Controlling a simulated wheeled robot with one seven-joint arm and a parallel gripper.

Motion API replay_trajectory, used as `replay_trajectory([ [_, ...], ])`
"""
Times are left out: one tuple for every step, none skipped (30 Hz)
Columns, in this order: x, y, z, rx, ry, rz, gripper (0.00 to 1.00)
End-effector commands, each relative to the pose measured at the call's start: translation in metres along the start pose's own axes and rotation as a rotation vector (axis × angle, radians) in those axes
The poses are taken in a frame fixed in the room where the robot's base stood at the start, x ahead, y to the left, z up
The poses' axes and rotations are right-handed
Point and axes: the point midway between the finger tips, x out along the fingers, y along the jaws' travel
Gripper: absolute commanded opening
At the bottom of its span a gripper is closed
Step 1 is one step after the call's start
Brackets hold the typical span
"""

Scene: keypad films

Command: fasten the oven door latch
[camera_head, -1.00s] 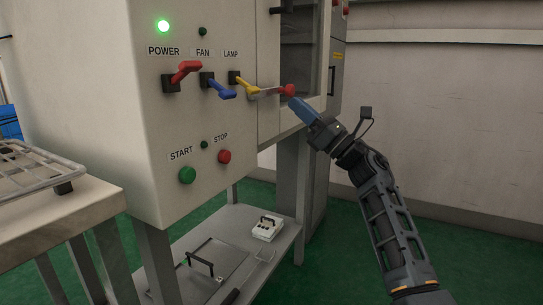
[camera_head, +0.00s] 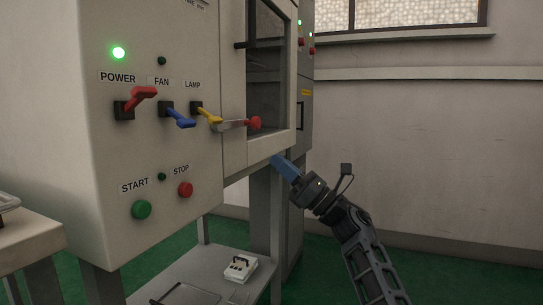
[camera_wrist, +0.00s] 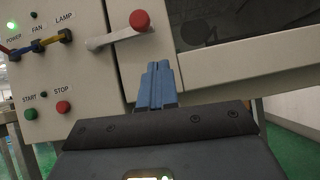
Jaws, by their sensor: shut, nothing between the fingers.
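The latch is a pale metal lever (camera_head: 231,125) with a red knob (camera_head: 255,123), lying nearly level across the edge of the oven door (camera_head: 285,141), which has a dark window. In the wrist view the lever (camera_wrist: 110,37) slants slightly up to the right, ending in the red knob (camera_wrist: 139,20). My gripper (camera_head: 277,160) has blue fingers and is below and to the right of the knob, apart from it. In the wrist view the closed fingertips (camera_wrist: 160,66) point up below the knob, with nothing between them. I cannot tell whether the door is fully closed.
The panel left of the latch has red (camera_head: 142,93), blue (camera_head: 181,118) and yellow (camera_head: 209,115) switches, a green START button (camera_head: 141,210) and a red STOP button (camera_head: 185,189). A lower shelf (camera_head: 205,271) holds a small white box (camera_head: 240,268). Open floor lies to the right.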

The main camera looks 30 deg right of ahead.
Motion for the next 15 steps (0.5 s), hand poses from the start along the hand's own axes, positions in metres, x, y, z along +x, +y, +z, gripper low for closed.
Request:
replay_trajectory([
  [-0.01, -0.002, 0.002, 0.001, 0.001, -0.004, 0.0],
  [-0.016, -0.003, 0.002, 0.0, 0.001, -0.003, 0.0],
  [-0.024, -0.004, 0.002, 0.001, 0.002, -0.003, 0.0],
  [-0.03, -0.004, 0.002, 0.001, 0.002, -0.003, 0.0],
  [-0.035, -0.005, 0.002, 0.001, 0.002, -0.002, 0.0],
  [-0.041, -0.006, 0.002, 0.001, 0.001, -0.002, 0.0],
  [-0.046, -0.006, 0.002, 0.001, 0.001, -0.001, 0.0],
  [-0.05, -0.007, 0.002, 0.001, 0.001, -0.001, 0.0],
  [-0.054, -0.007, 0.001, 0.001, 0.002, -0.002, 0.0],
  [-0.057, -0.008, 0.001, 0.0, 0.001, -0.002, 0.0],
  [-0.06, -0.008, 0.001, 0.0, 0.001, -0.001, 0.0],
  [-0.062, -0.009, 0.002, 0.0, 0.001, 0.0, 0.0],
  [-0.064, -0.009, 0.001, 0.0, 0.001, 0.0, 0.0],
  [-0.065, -0.009, 0.001, 0.0, 0.001, 0.0, 0.0],
  [-0.066, -0.009, 0.001, 0.0, 0.001, 0.0, 0.0],
])
